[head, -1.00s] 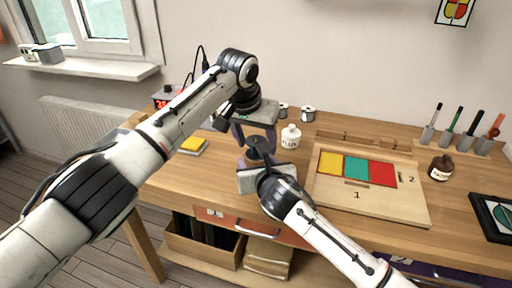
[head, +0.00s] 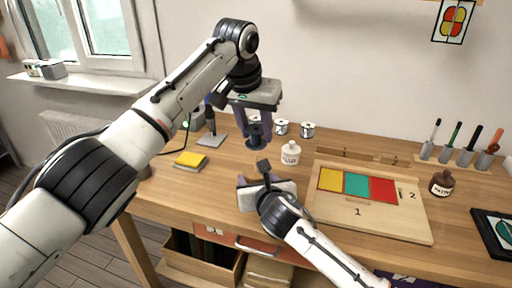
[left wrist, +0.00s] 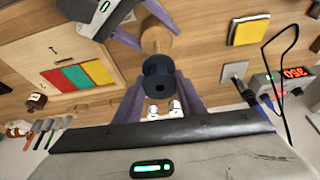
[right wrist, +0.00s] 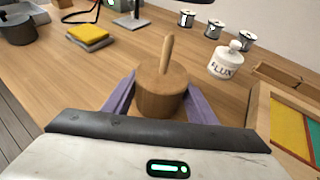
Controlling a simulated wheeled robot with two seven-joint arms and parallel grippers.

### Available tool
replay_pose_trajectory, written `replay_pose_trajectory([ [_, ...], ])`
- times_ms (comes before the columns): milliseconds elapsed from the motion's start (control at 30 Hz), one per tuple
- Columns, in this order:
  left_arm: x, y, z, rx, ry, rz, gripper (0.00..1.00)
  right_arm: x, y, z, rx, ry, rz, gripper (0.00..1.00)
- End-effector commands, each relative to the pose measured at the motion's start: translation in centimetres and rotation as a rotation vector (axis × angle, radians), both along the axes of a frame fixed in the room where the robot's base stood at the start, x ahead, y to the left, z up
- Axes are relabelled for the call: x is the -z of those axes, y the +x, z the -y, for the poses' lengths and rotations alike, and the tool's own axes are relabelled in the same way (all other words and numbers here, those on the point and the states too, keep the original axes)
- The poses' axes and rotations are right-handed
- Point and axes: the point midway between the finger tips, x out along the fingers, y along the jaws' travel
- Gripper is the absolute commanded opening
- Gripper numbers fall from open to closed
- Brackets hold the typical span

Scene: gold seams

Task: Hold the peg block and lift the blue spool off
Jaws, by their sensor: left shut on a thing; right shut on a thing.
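My left gripper (head: 252,122) is shut on the dark blue spool (left wrist: 158,80) and holds it in the air above the bench. The spool (head: 253,137) shows between its fingers in the head view. My right gripper (right wrist: 158,98) is shut on the wooden peg block (right wrist: 162,92), a round block whose upright peg (right wrist: 167,52) is bare. The block also shows in the left wrist view (left wrist: 155,38), beyond the spool. The spool is clear of the peg. In the head view my right gripper hides the block.
A white flux jar (head: 290,153) stands right of the grippers. The wooden panel board (head: 330,212) with yellow, teal and red panes lies to its right. A yellow pad (head: 190,159) lies at left.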

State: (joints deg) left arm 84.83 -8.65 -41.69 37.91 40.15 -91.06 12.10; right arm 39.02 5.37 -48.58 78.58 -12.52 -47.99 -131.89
Motion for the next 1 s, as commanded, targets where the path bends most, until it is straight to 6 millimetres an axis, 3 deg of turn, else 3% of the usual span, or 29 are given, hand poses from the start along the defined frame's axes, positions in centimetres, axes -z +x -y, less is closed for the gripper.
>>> replay_pose_trajectory([
  [167,-1.6,0.0,0.0,0.000,0.001,-0.001,0.15,0.1,0.0,0.0,0.001,-0.001,-0.001,0.25],
  [433,-1.8,0.0,0.0,0.000,0.000,-0.001,0.15,0.1,0.0,0.0,0.001,-0.001,-0.001,0.25],
  [467,-1.8,0.0,0.0,0.000,0.000,-0.001,0.15,0.1,0.0,0.0,0.001,-0.001,-0.001,0.57],
  [567,-1.8,0.0,0.0,0.000,0.000,-0.001,0.15,0.1,0.0,0.0,0.001,-0.001,-0.001,0.74],
  [1000,-1.8,0.0,0.0,0.000,0.000,-0.001,0.15,-0.3,-0.7,0.2,0.000,0.000,0.001,0.74],
])
